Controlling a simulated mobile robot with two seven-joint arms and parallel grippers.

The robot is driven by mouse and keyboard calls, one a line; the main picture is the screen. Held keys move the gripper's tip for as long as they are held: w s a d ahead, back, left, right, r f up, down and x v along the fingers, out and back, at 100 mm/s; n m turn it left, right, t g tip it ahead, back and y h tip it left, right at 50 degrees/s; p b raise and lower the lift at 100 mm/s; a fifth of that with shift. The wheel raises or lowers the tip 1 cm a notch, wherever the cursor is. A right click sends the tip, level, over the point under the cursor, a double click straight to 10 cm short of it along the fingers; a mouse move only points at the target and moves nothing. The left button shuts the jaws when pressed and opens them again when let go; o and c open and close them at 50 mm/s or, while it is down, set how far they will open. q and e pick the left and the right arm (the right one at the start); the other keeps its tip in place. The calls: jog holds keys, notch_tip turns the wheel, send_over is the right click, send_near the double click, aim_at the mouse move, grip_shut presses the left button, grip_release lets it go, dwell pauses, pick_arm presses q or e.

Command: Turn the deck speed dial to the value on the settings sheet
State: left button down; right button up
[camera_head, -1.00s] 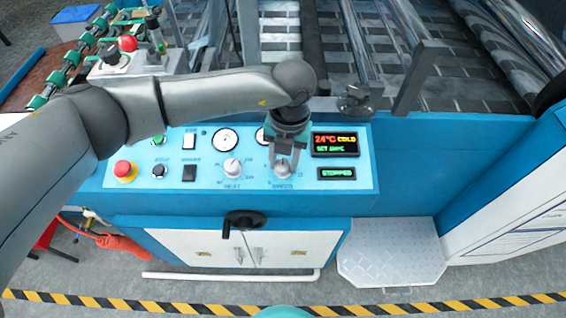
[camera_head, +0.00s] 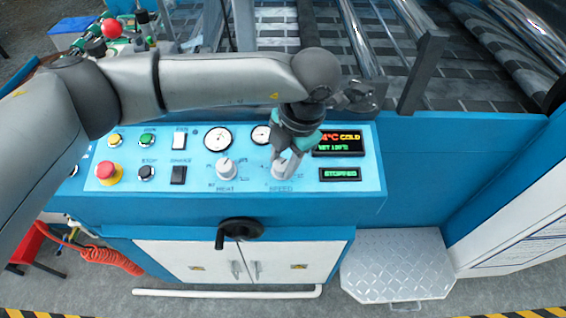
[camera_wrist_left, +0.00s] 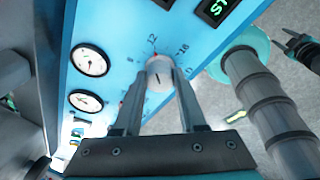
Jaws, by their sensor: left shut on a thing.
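The speed dial (camera_head: 280,172) is a pale knob above the word SPEED on the blue control panel. My left gripper (camera_head: 288,162) comes down over it and is shut on it. A dark gripper-like end, perhaps my right gripper (camera_wrist_left: 299,46), shows at the wrist view's right edge.
The heat dial (camera_head: 225,168) is left of the speed dial. Gauges (camera_head: 218,139), buttons and a red emergency stop (camera_head: 108,172) fill the panel's left. A display (camera_head: 340,174) reads STOPPED. A handwheel (camera_head: 240,230) juts out below. A metal step (camera_head: 397,265) stands at lower right.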

pick_arm(q)
jog(key=shift+r, duration=0.1)
dwell(0.4)
jog(key=shift+c, duration=2.4)
grip_release()
jog(key=v, duration=1.5)
